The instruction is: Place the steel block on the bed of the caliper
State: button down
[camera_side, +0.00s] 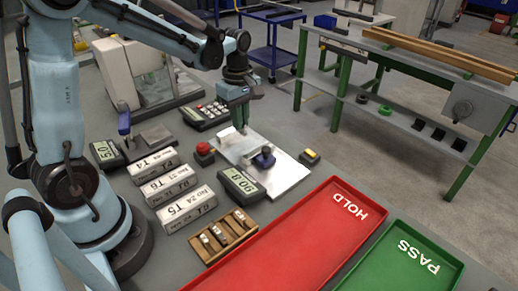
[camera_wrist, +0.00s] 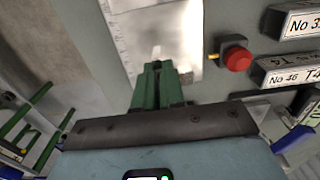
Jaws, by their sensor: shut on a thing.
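My gripper (camera_side: 240,128) has green fingers and points down at the white board (camera_side: 292,178) in the side view. In the wrist view my gripper (camera_wrist: 158,70) is shut on a small pale block (camera_wrist: 157,52), which I take to be the steel block; only its end shows past the fingertips. In the side view the block is too small to make out. A blue upright on a grey bed (camera_side: 152,138), beside a digital readout (camera_side: 106,152), stands at the left. I cannot tell which is the caliper.
A red button (camera_side: 204,149) stands left of the board; it also shows in the wrist view (camera_wrist: 236,58). Several labelled boxes (camera_side: 183,209), a wooden rack (camera_side: 222,236), a keypad (camera_side: 205,113), a red HOLD tray (camera_side: 290,238) and a green PASS tray (camera_side: 397,262) crowd the table.

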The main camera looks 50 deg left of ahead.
aim_at(241, 133)
jog(key=shift+f, duration=1.75)
jog(key=shift+f, duration=0.1)
jog(key=c, duration=1.2)
grip_release()
jog(key=shift+c, duration=0.2)
